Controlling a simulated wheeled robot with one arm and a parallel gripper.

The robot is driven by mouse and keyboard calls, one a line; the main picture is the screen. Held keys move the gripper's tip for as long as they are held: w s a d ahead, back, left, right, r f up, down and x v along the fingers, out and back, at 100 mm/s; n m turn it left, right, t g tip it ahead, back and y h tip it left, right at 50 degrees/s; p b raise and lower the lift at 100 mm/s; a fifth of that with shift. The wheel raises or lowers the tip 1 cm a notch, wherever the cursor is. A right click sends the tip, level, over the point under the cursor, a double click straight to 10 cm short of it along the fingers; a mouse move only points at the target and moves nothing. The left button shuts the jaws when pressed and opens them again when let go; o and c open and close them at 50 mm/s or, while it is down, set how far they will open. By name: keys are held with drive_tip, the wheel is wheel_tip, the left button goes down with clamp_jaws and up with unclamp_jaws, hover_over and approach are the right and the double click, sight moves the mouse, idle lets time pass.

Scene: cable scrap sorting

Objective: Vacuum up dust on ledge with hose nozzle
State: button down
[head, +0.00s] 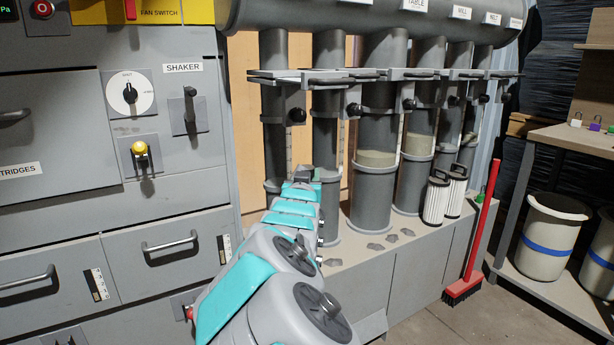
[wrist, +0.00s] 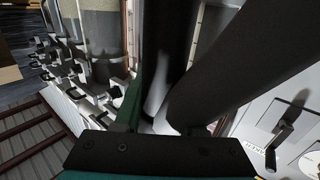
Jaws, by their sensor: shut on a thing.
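Several grey dust patches (head: 392,238) lie on the pale ledge (head: 345,254) below the row of pipes. My gripper (head: 304,174) is at the far end of my arm, in front of the left pipes and above the ledge's left end. In the wrist view my gripper (wrist: 172,118) is shut on a thick dark tube, which appears to be the hose nozzle (wrist: 235,65). The tube slants from the upper right down between the green fingers. Its mouth is not clearly visible, and in the head view my arm hides most of it.
Grey vertical pipes (head: 374,195) with slide gates stand along the ledge. Two white filter cartridges (head: 437,198) stand on its right part. A red broom (head: 481,225) leans at the right end. The grey cabinet (head: 70,220) fills the left. Bins (head: 547,240) stand under a right-hand bench.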

wheel_tip(320, 180, up, 8)
drive_tip(key=p, duration=0.7)
idle(0.5)
drive_tip(key=shift+f, duration=0.1)
